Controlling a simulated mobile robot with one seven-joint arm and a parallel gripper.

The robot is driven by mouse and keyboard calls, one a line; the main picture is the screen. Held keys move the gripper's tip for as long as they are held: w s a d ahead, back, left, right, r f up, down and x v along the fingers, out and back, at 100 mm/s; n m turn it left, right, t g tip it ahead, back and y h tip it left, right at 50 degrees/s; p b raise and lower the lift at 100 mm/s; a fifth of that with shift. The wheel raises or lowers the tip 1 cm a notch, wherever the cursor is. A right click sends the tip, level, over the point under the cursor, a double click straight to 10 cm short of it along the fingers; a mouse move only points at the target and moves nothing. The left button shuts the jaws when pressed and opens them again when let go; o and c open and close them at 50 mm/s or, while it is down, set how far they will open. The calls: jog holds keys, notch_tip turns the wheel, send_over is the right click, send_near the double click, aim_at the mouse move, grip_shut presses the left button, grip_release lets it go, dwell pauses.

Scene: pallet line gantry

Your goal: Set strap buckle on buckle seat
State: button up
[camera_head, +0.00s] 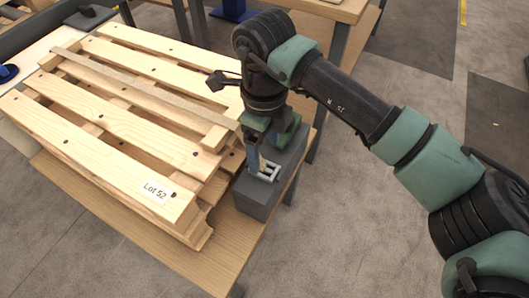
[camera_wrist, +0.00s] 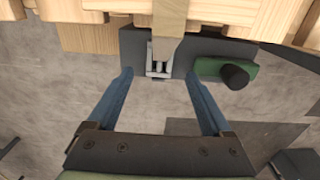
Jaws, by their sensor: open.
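The strap buckle, a small light-grey metal frame (camera_head: 267,171), shows at the top of a dark grey block (camera_head: 258,200) at the pallet's right end; I take this block for the buckle seat. In the wrist view the buckle (camera_wrist: 159,58) lies against the block (camera_wrist: 133,45), with the tan strap (camera_wrist: 170,17) reaching its upper edge. Whether it is fully seated I cannot tell. My gripper (camera_wrist: 159,73) is open, its blue fingers apart, one on each side of the buckle in the picture and holding nothing. In the head view my gripper (camera_head: 261,164) is close by the buckle.
A wooden pallet (camera_head: 120,101) labelled Lot 52 lies on a wooden table (camera_head: 217,268), with the strap (camera_head: 145,88) running across it. A green part with a black knob (camera_wrist: 236,76) sits beside the buckle in the wrist view. Open floor (camera_head: 370,230) lies to the right.

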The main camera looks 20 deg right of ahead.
aim_at(264, 168)
notch_tip(264, 168, up, 7)
jog(key=p, duration=0.1)
jog(key=shift+f, duration=0.2)
